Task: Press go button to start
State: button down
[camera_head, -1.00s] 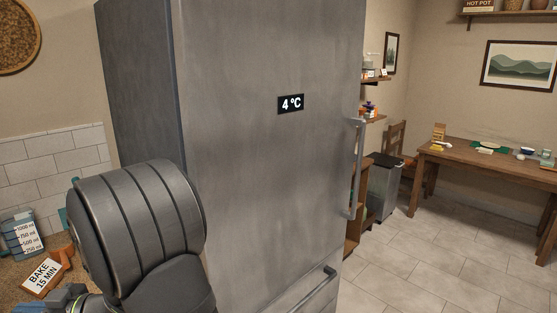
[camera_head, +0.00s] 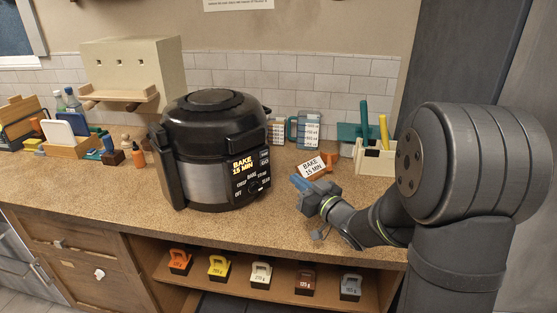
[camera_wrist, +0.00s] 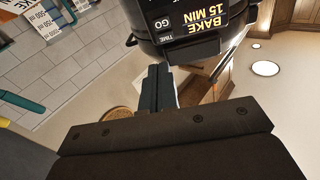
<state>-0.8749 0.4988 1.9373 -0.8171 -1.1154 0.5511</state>
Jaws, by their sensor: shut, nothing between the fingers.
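A black and silver multicooker (camera_head: 208,103) stands on the counter. Its lit display (camera_head: 242,166) reads "BAKE 15 MIN", with a dial below and small buttons to its right. In the wrist view the display (camera_wrist: 200,20) appears rotated, beside buttons labelled GO (camera_wrist: 160,24) and TIME (camera_wrist: 172,39). My gripper (camera_head: 296,182) is to the right of the cooker's panel, above the front of the counter, with a gap between them. In the wrist view its fingers (camera_wrist: 157,72) are together and empty, pointing up toward the panel's lower edge in the picture.
A "BAKE 15 MIN" card (camera_head: 312,166) on an orange holder stands just behind my gripper. A cream box (camera_head: 374,160) with utensils and measuring jugs (camera_head: 309,131) are at the back. Several colored weights sit on the shelf below. Counter between gripper and cooker is clear.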

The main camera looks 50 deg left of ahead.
aim_at(264, 162)
jog(key=shift+s+a+f+m+t+h, duration=0.25)
jog(key=shift+m+t+h, duration=0.4)
jog(key=shift+m+t, duration=1.7)
jog(key=shift+s+a+f+m+t+h, duration=0.25)
jog(key=shift+m+t+h, duration=0.35)
jog(key=shift+m+t, duration=1.75)
jog(key=shift+s+a+f+m+t+h, duration=0.25)
jog(key=shift+m+t+h, duration=0.4)
jog(key=shift+m+t, duration=1.65)
jog(key=shift+w+r+m+g, duration=0.1)
jog(key=shift+m+g, duration=0.4)
jog(key=shift+a, duration=0.1)
jog(key=a, duration=0.8)
jog(key=shift+s+a, duration=0.35)
jog(key=shift+a, duration=0.45)
